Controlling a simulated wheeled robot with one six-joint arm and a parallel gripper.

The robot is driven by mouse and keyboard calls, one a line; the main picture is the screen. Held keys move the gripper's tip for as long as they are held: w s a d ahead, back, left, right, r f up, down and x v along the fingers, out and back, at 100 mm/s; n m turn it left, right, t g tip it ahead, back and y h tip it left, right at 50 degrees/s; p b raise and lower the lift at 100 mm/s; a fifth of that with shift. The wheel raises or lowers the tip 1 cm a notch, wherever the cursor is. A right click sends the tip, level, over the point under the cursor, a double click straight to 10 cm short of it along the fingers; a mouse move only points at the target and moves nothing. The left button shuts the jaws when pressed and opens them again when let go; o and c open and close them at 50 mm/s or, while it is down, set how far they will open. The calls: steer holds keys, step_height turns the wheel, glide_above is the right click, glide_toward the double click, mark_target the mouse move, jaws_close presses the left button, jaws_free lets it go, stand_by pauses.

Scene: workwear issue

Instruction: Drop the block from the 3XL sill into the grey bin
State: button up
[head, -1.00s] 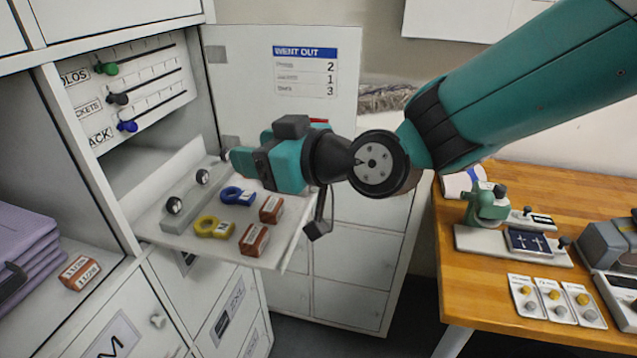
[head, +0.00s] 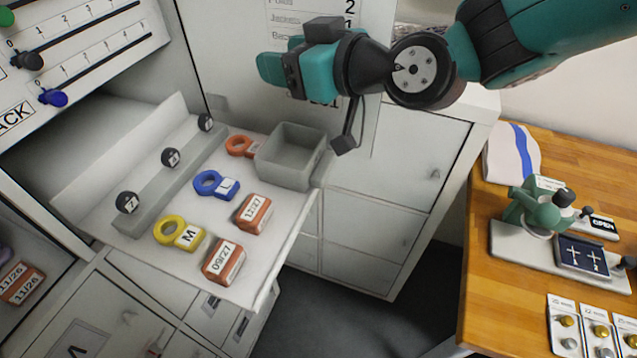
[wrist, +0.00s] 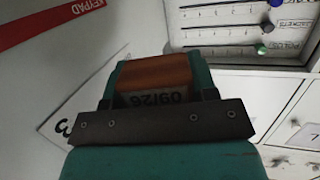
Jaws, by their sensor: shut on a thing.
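My gripper (head: 268,70) is shut and held up above the pull-out shelf, near the white door. In the wrist view an orange-brown block (wrist: 155,77) marked 09/26 sits between the teal fingers. The head view does not show this block; the gripper hides it. The small open grey bin (head: 288,158) stands at the back right of the shelf and looks empty where I can see inside. The gripper appears above it in the picture, clear of it. No sill marked 3XL can be read.
The white shelf (head: 190,268) also holds a yellow M tag (head: 172,230), a blue L tag (head: 210,185), an orange tag (head: 240,145), and blocks marked 12/27 (head: 253,212) and 09/27 (head: 223,262). A slider panel (head: 85,45) is at the left. A wooden table (head: 485,285) stands right.

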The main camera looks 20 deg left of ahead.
step_height(320, 180, down, 6)
steer(key=b, duration=0.3)
steer(key=shift+r, duration=0.25)
steer(key=o, duration=1)
steer(key=shift+b+v, duration=3.55)
steer(key=shift+v, duration=5.25)
steer(key=shift+a+r, duration=0.1)
steer(key=shift+r, duration=0.05)
